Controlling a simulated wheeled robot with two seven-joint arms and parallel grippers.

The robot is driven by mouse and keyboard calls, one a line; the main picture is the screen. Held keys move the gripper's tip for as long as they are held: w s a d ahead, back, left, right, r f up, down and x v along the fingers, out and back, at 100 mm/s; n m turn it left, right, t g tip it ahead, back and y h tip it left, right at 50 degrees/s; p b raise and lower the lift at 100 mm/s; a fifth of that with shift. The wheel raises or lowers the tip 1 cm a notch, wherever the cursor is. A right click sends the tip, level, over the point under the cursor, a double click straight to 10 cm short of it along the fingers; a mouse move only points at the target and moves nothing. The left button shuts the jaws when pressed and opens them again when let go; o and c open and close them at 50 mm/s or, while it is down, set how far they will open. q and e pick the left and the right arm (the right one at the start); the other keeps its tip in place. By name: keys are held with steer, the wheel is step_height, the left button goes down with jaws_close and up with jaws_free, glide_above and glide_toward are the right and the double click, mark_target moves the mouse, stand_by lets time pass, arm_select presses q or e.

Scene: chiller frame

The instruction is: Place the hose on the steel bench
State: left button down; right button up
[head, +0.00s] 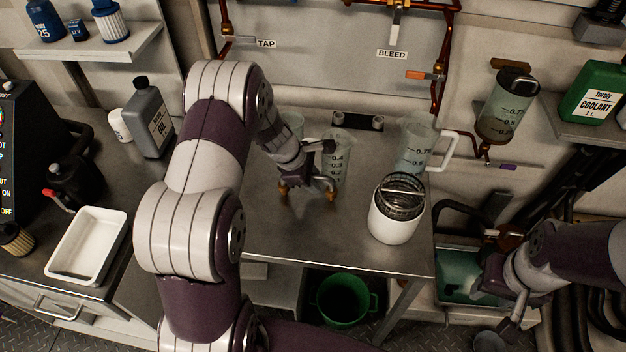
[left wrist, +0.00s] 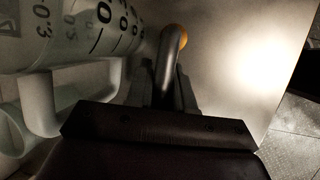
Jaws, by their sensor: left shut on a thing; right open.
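The hose (head: 283,189) is a short dark piece with orange-brass ends, low over the steel bench (head: 330,240). My left gripper (head: 310,182) is shut on it. In the left wrist view the black hose (left wrist: 171,62) runs between the fingers and curves to an orange end. Whether its ends touch the bench cannot be told. My right gripper (head: 500,282) is open at the lower right, beyond the bench's right edge, by a teal-filled tray.
The bench's front middle is bare. A green bucket (head: 343,300) sits below.

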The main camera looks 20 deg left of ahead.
arm_select(q)
steer(key=shift+f, duration=0.2)
steer(key=c, duration=1)
jaws_free()
steer(key=shift+r, duration=0.1)
